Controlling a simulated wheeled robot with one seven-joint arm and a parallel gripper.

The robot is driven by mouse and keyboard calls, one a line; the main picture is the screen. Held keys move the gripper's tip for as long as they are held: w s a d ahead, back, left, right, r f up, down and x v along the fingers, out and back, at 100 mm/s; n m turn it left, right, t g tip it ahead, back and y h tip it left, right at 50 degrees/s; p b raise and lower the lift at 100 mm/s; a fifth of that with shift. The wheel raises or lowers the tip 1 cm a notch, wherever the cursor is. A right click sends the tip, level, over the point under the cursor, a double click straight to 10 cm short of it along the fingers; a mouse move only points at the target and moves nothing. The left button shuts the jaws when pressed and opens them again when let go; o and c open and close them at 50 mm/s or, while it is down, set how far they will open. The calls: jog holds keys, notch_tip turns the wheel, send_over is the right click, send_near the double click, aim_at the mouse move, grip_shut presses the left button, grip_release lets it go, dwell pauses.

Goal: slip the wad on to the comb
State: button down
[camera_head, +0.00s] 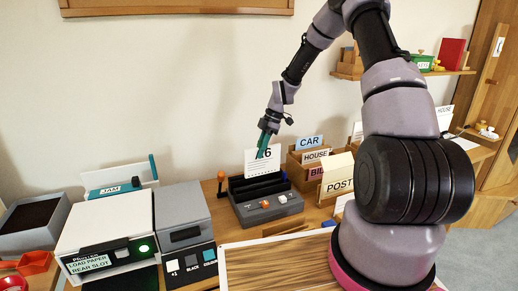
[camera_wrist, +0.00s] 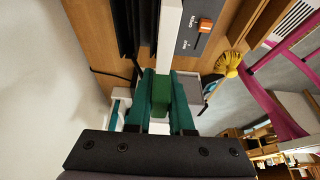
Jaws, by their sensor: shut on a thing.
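My gripper (camera_head: 266,146) has teal-green fingers and points down over the grey desk machine.
Labelled card boxes (camera_head: 306,172) stand close to the right of the machine. A grey unit (camera_head: 183,216) and a white printer (camera_head: 107,236) stand to its left. A wood-grained board (camera_head: 283,267) lies in front. A wall rises behind.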

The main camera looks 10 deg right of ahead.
jog(key=shift+d, duration=0.1)
send_over(261, 173)
jog(key=shift+w+f, duration=0.15)
jog(key=shift+f, duration=1.05)
jog(key=shift+w+f, duration=0.1)
jog(key=shift+f, duration=1.05)
jog(key=shift+f, duration=2.7)
jog(key=c, duration=0.7)
grip_release()
jog(key=shift+f, duration=0.1)
jog(key=shift+o, duration=0.2)
jog(key=o, duration=0.4)
